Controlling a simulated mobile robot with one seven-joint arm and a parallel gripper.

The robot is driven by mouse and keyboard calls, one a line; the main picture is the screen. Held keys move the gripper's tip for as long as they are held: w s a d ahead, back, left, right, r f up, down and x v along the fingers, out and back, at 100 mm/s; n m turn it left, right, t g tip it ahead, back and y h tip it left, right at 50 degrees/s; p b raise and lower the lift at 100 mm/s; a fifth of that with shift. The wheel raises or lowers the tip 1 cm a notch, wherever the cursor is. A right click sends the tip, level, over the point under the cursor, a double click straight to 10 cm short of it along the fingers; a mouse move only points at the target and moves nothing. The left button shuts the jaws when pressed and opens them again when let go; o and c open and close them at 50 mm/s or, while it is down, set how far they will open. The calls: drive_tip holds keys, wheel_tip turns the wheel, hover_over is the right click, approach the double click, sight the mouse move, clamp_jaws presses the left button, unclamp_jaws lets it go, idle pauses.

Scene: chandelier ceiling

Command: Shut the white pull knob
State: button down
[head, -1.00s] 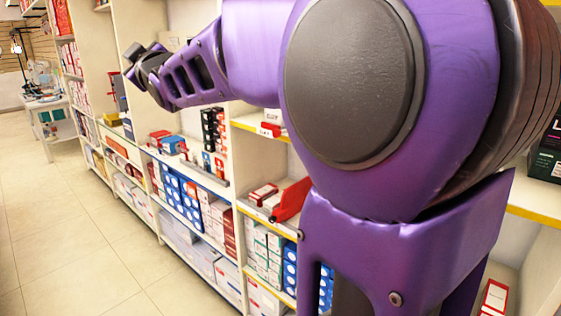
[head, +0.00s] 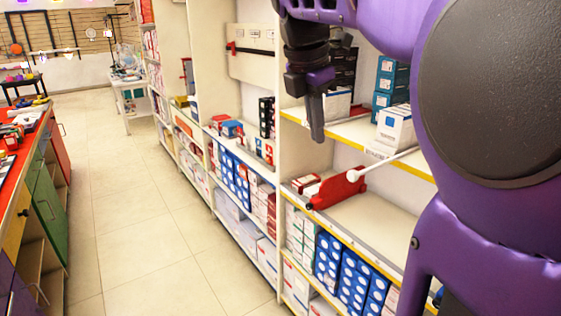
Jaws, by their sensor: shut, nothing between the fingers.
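A white round knob (head: 353,174) on a thin white rod shows in the head view, at right of centre in front of the shelving. The rod runs up to the right toward my arm; what it is fixed to is hidden. A red object (head: 338,189) lies just below and left of the knob on a shelf. My gripper (head: 316,136) points down, its fingers together and empty. In the picture it is above and left of the knob, apart from it. My purple arm hides the right part of the shelving.
Shelves of boxes (head: 240,180) line the right side. A red-topped counter (head: 30,140) with green and yellow doors stands at left. The tiled aisle floor (head: 140,220) between them is clear. A white table (head: 132,95) stands farther back.

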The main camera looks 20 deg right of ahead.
drive_tip(key=d+f+g+b, duration=0.1)
drive_tip(key=d+f+b, duration=0.1)
drive_tip(key=d+f, duration=0.4)
drive_tip(key=shift+s+d+f+n, duration=0.15)
drive_tip(key=shift+d+f+n, duration=0.2)
drive_tip(key=shift+f, duration=1.35)
